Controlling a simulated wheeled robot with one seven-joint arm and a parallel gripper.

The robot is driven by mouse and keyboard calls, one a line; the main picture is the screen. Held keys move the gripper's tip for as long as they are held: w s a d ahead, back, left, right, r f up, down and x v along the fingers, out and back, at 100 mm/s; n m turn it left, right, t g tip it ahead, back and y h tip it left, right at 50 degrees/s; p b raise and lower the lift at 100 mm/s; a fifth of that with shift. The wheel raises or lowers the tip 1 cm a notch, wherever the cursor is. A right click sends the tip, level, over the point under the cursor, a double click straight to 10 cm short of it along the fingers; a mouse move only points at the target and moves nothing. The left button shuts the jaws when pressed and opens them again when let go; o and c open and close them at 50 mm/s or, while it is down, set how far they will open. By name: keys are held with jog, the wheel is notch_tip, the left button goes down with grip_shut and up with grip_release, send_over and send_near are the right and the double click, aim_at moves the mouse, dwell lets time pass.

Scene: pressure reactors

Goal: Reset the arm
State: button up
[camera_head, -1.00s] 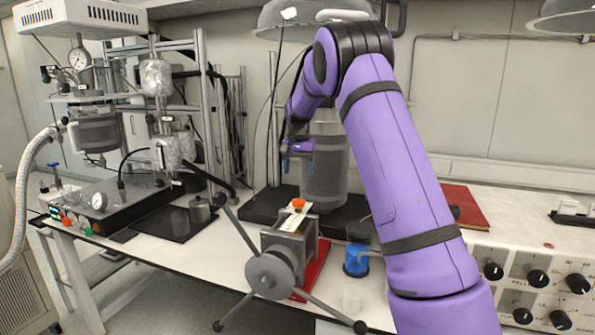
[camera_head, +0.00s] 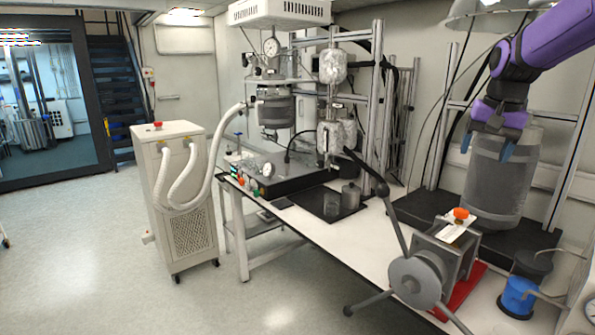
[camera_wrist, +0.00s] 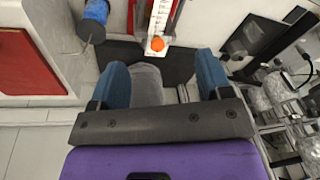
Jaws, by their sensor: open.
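My gripper (camera_head: 487,147) hangs from my purple arm at the upper right of the head view, blue fingers pointing down. It is open, with its fingers apart, and overlaps the grey cylindrical vessel (camera_head: 508,185) in the picture. I cannot tell how far it is from that vessel. In the wrist view my gripper (camera_wrist: 163,76) shows two blue fingers with a wide gap and nothing held. Part of a grey rounded surface (camera_wrist: 147,86) shows beyond the gap. Much of my arm is outside the head view.
A spoked-wheel press (camera_head: 417,283) with an orange-capped item (camera_head: 460,214) on top stands on the bench below my gripper. A reactor (camera_head: 278,112) and metal frames stand further left. A hose-fitted cabinet (camera_head: 182,200) borders open floor.

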jog(key=s+a+f+n+t, duration=0.1)
jog(key=s+a, duration=0.3)
jog(key=s, duration=1)
jog(key=s+a+f+n+t, duration=0.1)
jog(key=s+a+n, duration=0.3)
jog(key=s, duration=1.1)
jog(key=shift+a+f+n+t, duration=0.3)
jog(key=shift+a+f+t, duration=0.1)
jog(key=shift+a+t, duration=0.25)
jog(key=shift+c, duration=0.3)
